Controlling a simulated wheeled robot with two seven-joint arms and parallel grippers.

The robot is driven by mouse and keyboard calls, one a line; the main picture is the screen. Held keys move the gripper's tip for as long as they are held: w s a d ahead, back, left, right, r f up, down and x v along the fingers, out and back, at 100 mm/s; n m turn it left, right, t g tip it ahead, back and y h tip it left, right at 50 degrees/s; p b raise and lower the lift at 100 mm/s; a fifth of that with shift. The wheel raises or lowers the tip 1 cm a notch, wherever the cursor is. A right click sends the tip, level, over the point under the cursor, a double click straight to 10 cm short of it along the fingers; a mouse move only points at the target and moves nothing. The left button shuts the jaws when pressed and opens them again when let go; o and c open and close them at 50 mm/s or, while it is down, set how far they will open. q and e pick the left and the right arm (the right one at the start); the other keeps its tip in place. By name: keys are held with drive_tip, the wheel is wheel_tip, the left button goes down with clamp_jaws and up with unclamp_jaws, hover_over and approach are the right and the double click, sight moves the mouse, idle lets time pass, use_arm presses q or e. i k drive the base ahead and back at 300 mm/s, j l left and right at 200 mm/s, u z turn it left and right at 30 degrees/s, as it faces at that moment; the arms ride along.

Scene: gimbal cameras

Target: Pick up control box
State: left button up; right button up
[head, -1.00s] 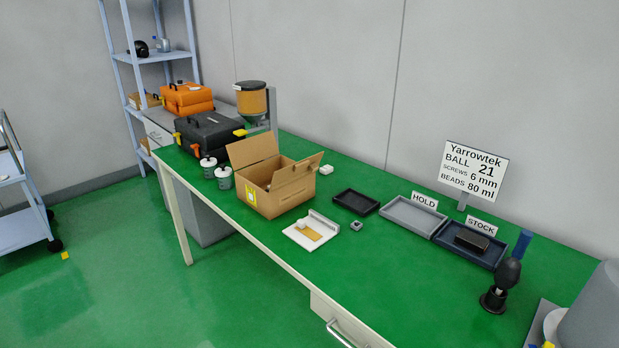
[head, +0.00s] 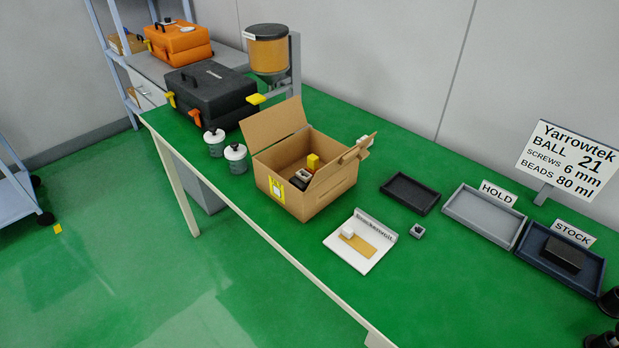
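No object is labelled as the control box, and I cannot tell which one it is. A small black box (head: 563,254) lies in the dark blue STOCK tray (head: 533,261) at the right. An open cardboard box (head: 325,196) stands mid-table with its flaps up. Inside it are a yellow piece (head: 313,161) and a dark item with a light top (head: 299,181), partly hidden by the walls.
A white fixture (head: 345,258) lies before the cardboard box. A black tray (head: 410,194) and a grey HOLD tray (head: 484,217) stand to its right. Two lidded jars (head: 235,158), a black case (head: 212,92) and a hopper (head: 268,50) are at the left. The front right tabletop is clear.

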sight(300, 180)
drive_tip(key=z, duration=0.45)
drive_tip(key=i+j+z, duration=0.15)
drive_tip(key=z, duration=0.15)
drive_tip(key=i+j+z, duration=0.1)
drive_tip(key=j+z, duration=0.2)
drive_tip(key=i+j+z, duration=0.1)
drive_tip(key=j+z, duration=0.2)
drive_tip(key=j, duration=0.1)
